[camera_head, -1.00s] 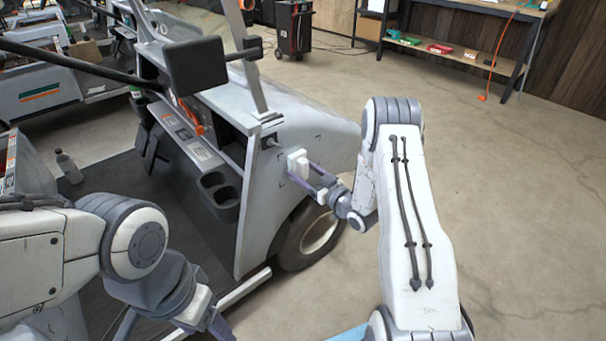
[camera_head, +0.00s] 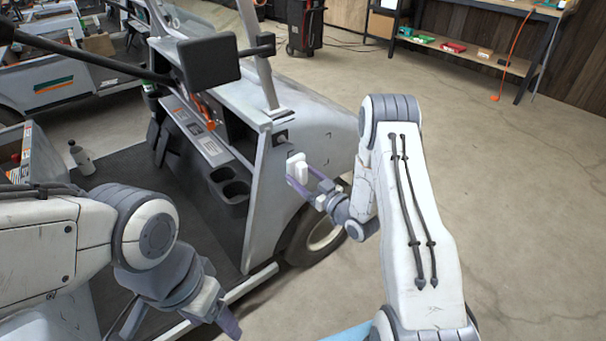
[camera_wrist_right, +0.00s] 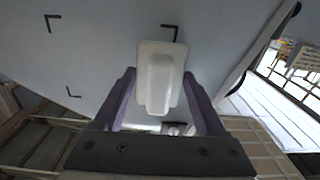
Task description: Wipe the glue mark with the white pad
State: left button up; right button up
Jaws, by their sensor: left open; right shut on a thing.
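The white pad (camera_head: 298,168) is at the pale grey side panel (camera_head: 315,130) of the cart, just above the wheel. My right gripper (camera_head: 304,176) is shut on the pad's raised grip. In the right wrist view the pad (camera_wrist_right: 160,58) stands upright between the two purple fingers, its flat face toward the panel; I cannot tell if it touches. Black corner marks (camera_wrist_right: 73,92) show on the panel around it. No glue mark shows; the pad covers part of the marked area. My left gripper (camera_head: 230,324) is open and empty, low near the cart's floor edge.
A black mirror (camera_head: 208,60) juts from the cart's post. A double cup holder (camera_head: 230,183) is in the dash beside the panel. A grey bottle (camera_head: 82,158) stands on the dark cart floor. The concrete floor to the right is open, with a workbench (camera_head: 480,55) behind.

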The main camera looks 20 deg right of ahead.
jog(key=v, duration=0.4)
jog(key=shift+w+d, duration=0.1)
jog(key=shift+d, duration=0.15)
jog(key=shift+s+d, duration=0.15)
jog(key=shift+s, duration=0.4)
jog(key=shift+f, duration=0.1)
jog(key=shift+v, duration=1.5)
